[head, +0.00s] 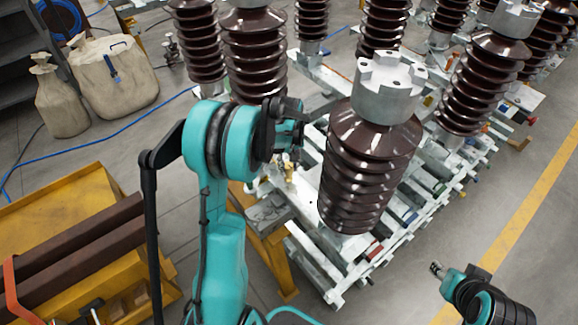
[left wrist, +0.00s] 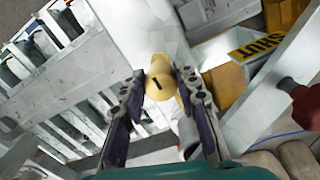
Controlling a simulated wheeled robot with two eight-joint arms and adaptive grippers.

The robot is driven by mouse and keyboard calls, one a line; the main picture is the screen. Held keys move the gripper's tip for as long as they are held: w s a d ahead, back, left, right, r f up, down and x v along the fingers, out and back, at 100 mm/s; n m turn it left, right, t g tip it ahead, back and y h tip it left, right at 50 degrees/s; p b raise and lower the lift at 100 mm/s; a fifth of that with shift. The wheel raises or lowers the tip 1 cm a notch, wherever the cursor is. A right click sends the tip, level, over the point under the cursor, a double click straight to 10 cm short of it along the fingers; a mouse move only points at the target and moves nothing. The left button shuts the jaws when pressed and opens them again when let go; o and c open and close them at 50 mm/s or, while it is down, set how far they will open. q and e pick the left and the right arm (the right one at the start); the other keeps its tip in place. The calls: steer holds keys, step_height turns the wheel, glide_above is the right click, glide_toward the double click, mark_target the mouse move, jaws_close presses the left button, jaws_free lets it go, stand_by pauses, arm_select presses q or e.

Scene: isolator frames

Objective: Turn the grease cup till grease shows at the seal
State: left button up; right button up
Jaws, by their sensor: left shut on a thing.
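The grease cup (left wrist: 161,79) is a round, brass-yellow cap with a dark slot-like mark on its face. It sits at the pale metal frame, between the fingertips of my left gripper (left wrist: 160,92) in the left wrist view. The left gripper is shut on it. In the head view this gripper (head: 290,140) is left of the near brown insulator (head: 368,165), and the fingers are partly hidden by the wrist. I cannot make out grease or the seal. My right gripper (head: 438,270) is low at the right, away from the frame; its jaws are too small to read.
Several brown insulators stand on the pale base frame (head: 335,290). A yellow bench (head: 80,285) with dark beams is at lower left. Floor at right is clear.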

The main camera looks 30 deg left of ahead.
arm_select(q)
steer(key=m, duration=0.4)
steer(key=shift+m, duration=0.4)
steer(key=m, duration=0.5)
steer(key=shift+s+a, duration=0.1)
steer(key=shift+a, duration=0.05)
steer(key=m, duration=0.5)
steer(key=shift+a+p, duration=0.1)
steer(key=shift+p, duration=0.2)
steer(key=m, duration=0.4)
steer(key=shift+m, duration=0.4)
steer(key=o, duration=1.2)
steer(key=shift+c, duration=0.2)
